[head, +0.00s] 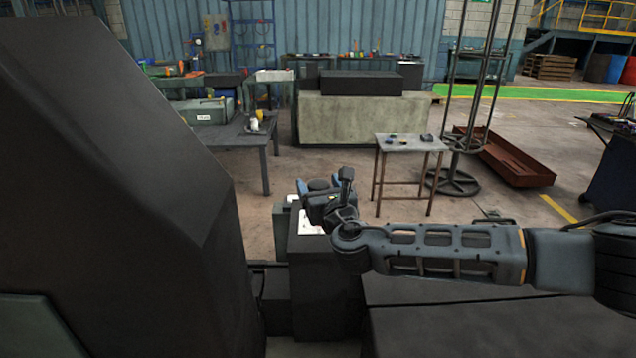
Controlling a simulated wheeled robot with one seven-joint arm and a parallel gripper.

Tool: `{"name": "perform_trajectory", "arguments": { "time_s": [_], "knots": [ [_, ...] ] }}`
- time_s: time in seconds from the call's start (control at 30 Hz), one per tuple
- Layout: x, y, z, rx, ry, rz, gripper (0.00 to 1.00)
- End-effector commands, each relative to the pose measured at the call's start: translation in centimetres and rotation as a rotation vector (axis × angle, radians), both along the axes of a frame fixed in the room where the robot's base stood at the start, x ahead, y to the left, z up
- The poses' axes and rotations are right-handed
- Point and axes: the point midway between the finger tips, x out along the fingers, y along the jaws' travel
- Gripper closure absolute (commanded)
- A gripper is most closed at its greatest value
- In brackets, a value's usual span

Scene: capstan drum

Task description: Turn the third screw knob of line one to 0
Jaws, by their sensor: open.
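My arm reaches in from the right in the head view, and my gripper (318,187) is over a dark box-shaped pedestal (318,285). Its fingers look apart, with bluish parts on either side. A dark rounded shape (318,184) shows between them; I cannot tell whether it is a knob or part of my gripper. A small white patch (308,224) shows on the pedestal's top, just below the gripper. The line-one screw knobs and their markings cannot be made out, and the gripper and wrist cover much of the pedestal top.
A large dark block (100,190) fills the left side, close by. A low dark surface (460,325) lies beneath my arm. A small table (410,142) stands behind, with a workbench (235,133) farther left. Open floor lies between them.

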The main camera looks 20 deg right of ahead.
Motion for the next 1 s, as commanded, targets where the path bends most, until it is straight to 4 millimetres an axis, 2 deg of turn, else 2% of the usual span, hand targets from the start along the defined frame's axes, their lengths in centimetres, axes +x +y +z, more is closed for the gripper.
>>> {"name": "perform_trajectory", "arguments": {
  "time_s": [0.13,0.4,0.9,1.0],
  "knots": [
    [0.73,-0.06,0.05,0.0,0.0,-0.001,0.24],
    [0.79,-0.05,0.03,0.001,0.0,0.0,0.25],
    [0.78,-0.07,0.04,0.0,0.0,-0.001,0.72],
    [0.78,-0.08,0.05,0.0,-0.001,-0.001,0.73]
  ]
}}
